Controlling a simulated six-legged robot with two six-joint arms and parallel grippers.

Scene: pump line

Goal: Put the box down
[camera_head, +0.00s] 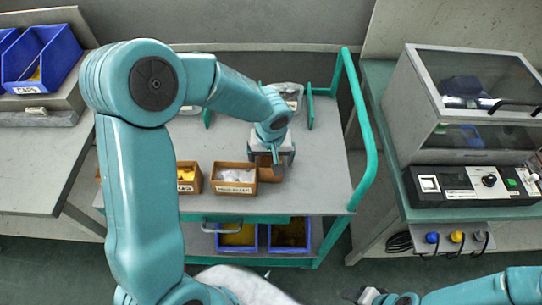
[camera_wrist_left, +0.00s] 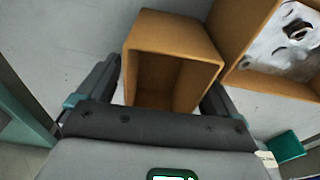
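A small brown, open-topped box (camera_head: 268,173) is at the front right part of the cart top, partly hidden by my left gripper (camera_head: 274,158). In the left wrist view this box (camera_wrist_left: 172,32) looks empty and lies between the two dark fingers of my left gripper (camera_wrist_left: 165,88). A strip of grey shows between the left finger and the box wall, so the fingers look open around it. Whether the box bottom rests flat on the cart is hidden. My right gripper (camera_head: 362,296) is at the bottom edge, only partly in view.
The cart (camera_head: 315,180) has a green rail along its right side. A test bench (camera_head: 470,215) stands right of the cart.

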